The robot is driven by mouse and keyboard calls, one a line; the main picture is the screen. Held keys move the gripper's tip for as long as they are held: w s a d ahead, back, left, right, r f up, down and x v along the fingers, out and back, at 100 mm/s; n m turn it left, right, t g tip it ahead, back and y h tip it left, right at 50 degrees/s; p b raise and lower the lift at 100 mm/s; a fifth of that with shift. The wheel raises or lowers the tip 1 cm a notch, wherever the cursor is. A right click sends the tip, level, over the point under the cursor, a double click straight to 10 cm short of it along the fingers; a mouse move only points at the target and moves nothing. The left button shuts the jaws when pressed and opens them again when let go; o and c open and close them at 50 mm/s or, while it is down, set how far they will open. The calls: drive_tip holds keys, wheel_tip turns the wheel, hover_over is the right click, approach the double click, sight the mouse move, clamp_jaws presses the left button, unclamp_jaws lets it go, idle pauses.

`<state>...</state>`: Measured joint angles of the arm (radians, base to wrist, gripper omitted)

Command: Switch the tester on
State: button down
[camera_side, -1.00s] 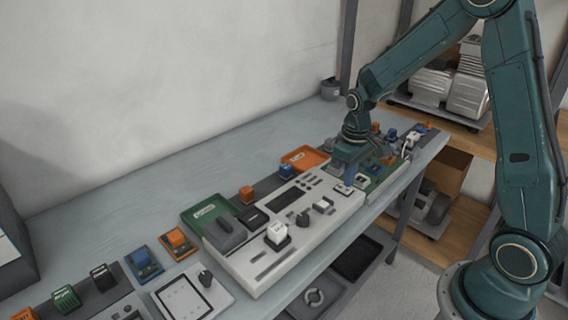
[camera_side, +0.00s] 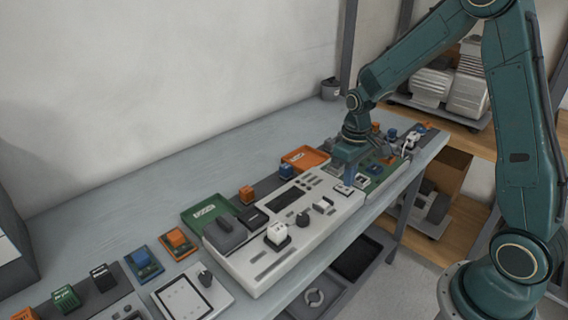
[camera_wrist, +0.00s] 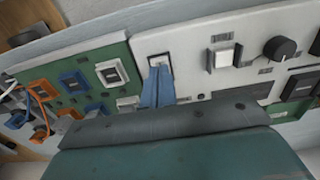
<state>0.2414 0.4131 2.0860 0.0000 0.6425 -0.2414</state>
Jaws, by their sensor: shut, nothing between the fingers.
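The tester is a long pale panel (camera_side: 262,262) on the bench, with a dark display, a black knob (camera_wrist: 279,49) and several switches. In the side view my gripper (camera_side: 347,184) is at the panel's right end, hiding most of the switch. The rocker's position is unclear.
A green board (camera_wrist: 88,82) with a similar white-framed switch (camera_wrist: 112,73) and blue and orange parts adjoins the panel. A white block switch (camera_wrist: 223,56) stands nearby on the panel. An orange tray (camera_side: 304,158) and a green tray (camera_side: 207,211) lie behind.

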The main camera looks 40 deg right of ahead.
sight(348, 191)
drive_tip(key=shift+f, duration=0.9)
idle(1.4)
drive_tip(key=shift+r, duration=3.5)
drive_tip(key=s+a+r+t, duration=0.2)
drive_tip(key=s+a+r, duration=0.2)
drive_tip(key=s+r, duration=0.3)
drive_tip(key=s+a+r+t, duration=0.3)
drive_tip(key=s+a+r, duration=0.2)
drive_tip(key=s, duration=0.7)
wheel_tip(348, 191, up, 2)
drive_tip(key=shift+s+r+t, duration=0.1)
drive_tip(key=shift+s+t, duration=0.2)
